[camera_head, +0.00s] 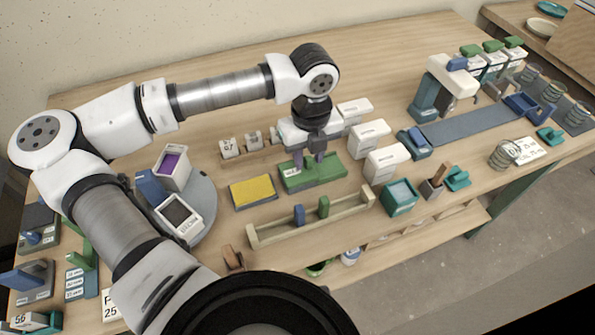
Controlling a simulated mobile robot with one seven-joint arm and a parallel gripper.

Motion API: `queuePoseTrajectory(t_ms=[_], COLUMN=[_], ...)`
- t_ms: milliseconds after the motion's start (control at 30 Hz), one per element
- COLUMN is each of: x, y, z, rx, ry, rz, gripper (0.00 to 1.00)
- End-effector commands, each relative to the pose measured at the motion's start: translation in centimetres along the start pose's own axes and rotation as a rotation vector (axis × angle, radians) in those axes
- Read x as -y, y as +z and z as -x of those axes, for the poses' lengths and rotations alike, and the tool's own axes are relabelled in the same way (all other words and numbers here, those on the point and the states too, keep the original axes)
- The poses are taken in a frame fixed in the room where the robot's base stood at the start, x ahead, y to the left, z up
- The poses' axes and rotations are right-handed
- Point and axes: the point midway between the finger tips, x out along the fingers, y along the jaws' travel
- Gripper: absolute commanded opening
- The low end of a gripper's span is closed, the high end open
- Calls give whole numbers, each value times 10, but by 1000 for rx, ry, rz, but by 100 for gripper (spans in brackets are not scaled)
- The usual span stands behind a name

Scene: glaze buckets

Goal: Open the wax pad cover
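A green block-like box (325,174) with a small white label on its front left lies on the table near the middle; it appears to be the covered wax pad, though the label is too small to read surely. Its top looks closed. My gripper (309,160) points down right over it, with two purplish fingers apart and their tips at or just above the green top. A gap shows between the fingers. Whether they touch the cover or a grip on it cannot be told. The gripper partly hides the back of the box.
A yellow pad (252,191) lies left of the green box. A wooden rack (270,234) with blue and green pieces stands in front. White boxes (384,165) stand close on the right. A round grey stand (203,203) holds two bins at left.

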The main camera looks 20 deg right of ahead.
Motion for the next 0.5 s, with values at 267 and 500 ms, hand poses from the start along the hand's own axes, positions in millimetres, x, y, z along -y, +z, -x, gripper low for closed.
queuePoseTrajectory(t_ms=[267, 500], x=[0, 1], y=[0, 0], z=[1, 0], rx=[0, 0], ry=[0, 0], rz=[0, -1], gripper=[13, 0])
